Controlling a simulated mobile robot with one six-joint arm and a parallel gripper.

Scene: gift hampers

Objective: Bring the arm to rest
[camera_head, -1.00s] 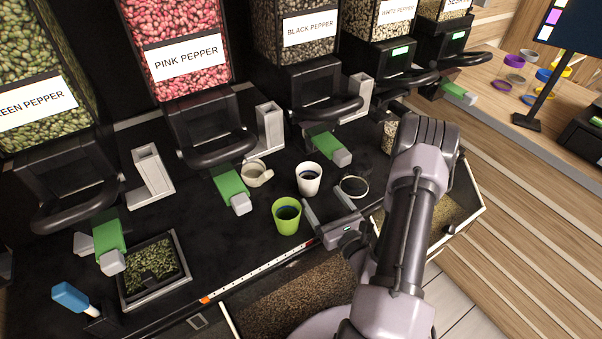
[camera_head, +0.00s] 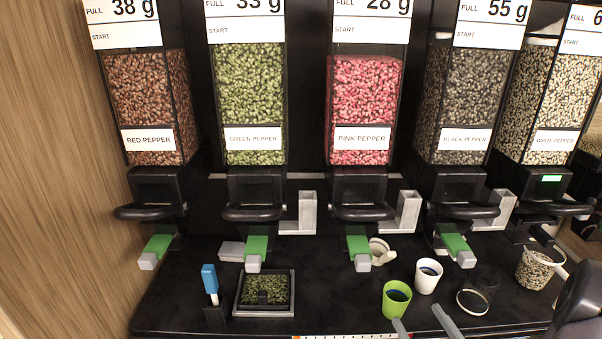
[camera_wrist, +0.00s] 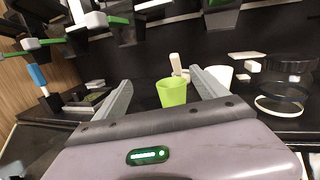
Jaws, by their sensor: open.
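My gripper (camera_head: 423,322) shows at the bottom edge of the head view, its two grey fingers apart with nothing between them. The arm runs out of view at the lower right. In the wrist view the open fingers (camera_wrist: 160,88) point towards the dispensers. A green cup (camera_head: 396,298) stands on the black counter just beyond the fingertips. In the wrist view the green cup (camera_wrist: 172,92) appears between the fingers, with its base hidden behind the gripper body. A white cup (camera_head: 428,276) stands just right of the green cup.
Dispensers of red (camera_head: 150,110), green (camera_head: 248,105), pink (camera_head: 365,105), black (camera_head: 465,100) and white pepper (camera_head: 550,100) line the back. A herb tray (camera_head: 237,304), blue-handled tool (camera_head: 209,279), dark jar (camera_head: 478,293) and filled mug (camera_head: 533,270) stand on the counter.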

